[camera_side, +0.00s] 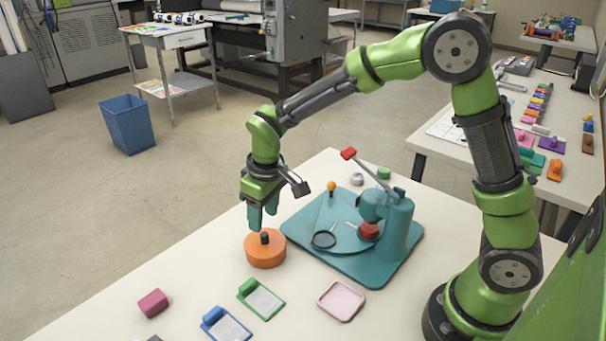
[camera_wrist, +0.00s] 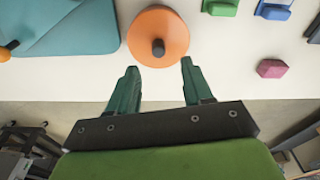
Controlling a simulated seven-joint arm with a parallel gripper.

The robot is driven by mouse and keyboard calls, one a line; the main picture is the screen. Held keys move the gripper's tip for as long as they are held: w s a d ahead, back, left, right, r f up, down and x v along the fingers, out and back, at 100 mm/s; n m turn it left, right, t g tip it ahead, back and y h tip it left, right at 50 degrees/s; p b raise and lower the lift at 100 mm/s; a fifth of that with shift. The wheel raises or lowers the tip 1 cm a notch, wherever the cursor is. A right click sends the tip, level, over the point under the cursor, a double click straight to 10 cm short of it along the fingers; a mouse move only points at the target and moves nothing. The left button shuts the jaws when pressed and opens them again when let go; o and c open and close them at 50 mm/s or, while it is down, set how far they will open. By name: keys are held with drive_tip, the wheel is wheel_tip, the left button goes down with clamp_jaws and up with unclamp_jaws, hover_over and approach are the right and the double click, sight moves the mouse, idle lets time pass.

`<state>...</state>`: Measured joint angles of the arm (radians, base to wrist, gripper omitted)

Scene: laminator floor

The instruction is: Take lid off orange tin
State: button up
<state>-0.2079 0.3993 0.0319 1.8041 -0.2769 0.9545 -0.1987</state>
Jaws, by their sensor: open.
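The orange tin (camera_side: 265,252) stands on the white table, with its orange lid on top and a dark knob (camera_side: 265,238) at the lid's centre. In the wrist view the round orange lid (camera_wrist: 170,28) and its dark knob (camera_wrist: 158,47) show from above, just beyond my fingertips. My gripper (camera_side: 262,222) is open, with its teal fingers pointing down above the tin. In the wrist view the fingers of my gripper (camera_wrist: 159,68) are spread apart with nothing between them, and the knob lies roughly in line with the gap. I cannot tell the exact height of the fingertips over the knob.
A teal press (camera_side: 395,225) with a red-tipped lever stands on a base plate right of the tin. A green clip holder (camera_side: 262,298), a blue one (camera_side: 225,326), a pink tray (camera_side: 341,301) and a crimson block (camera_side: 153,303) lie in front. The table left of the tin is clear.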

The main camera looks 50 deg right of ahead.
sight(264, 234)
drive_tip(key=shift+w+f, duration=0.15)
drive_tip(key=shift+f, duration=2.55)
clamp_jaws()
